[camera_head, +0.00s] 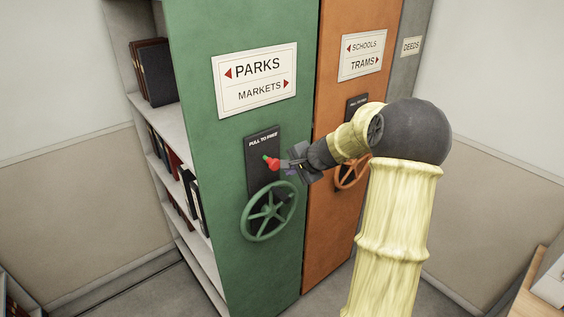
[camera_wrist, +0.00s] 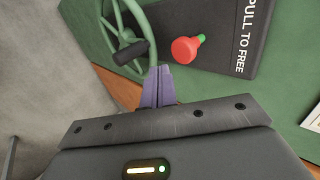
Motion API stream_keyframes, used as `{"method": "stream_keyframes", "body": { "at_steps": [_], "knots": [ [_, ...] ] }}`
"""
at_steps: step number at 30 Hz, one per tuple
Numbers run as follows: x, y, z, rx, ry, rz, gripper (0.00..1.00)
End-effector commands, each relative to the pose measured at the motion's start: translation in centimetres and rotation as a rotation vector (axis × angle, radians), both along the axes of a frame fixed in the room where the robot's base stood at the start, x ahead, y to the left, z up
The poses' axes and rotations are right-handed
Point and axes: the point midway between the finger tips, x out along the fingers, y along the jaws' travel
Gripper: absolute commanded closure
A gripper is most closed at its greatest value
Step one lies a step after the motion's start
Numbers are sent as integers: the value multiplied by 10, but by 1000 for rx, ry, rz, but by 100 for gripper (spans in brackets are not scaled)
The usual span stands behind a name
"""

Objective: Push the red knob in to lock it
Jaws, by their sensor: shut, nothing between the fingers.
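The red knob (camera_head: 272,163) stands out from a dark plate (camera_head: 262,142) marked "PULL TO FREE" on the green shelf end (camera_head: 215,150). A green collar shows at its base. In the wrist view the knob (camera_wrist: 185,50) is up and to the right of my fingertips, apart from them. My gripper (camera_head: 285,165) is shut and empty, close beside the knob, and its purple-grey fingers (camera_wrist: 158,85) are together in the wrist view. Whether the fingertips touch the knob cannot be told from the head view, where they overlap closely.
A green handwheel (camera_head: 268,211) with a dark handle (camera_wrist: 131,53) is just below the knob. An orange shelf end (camera_head: 335,220) with its own wheel (camera_head: 352,172) stands to the right. Shelves with books (camera_head: 155,72) are at left. A wooden desk edge (camera_head: 530,295) is at lower right.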

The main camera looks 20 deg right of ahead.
Motion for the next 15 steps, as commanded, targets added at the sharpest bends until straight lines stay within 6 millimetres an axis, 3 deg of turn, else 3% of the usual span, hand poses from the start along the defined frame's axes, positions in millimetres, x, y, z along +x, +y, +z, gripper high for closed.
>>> {"method": "stream_keyframes", "body": {
  "at_steps": [9, 15],
  "knots": [
    [36, 10, -3, 1, 0, 1, 100],
    [44, 11, -6, 0, 0, 0, 100]
  ]
}}
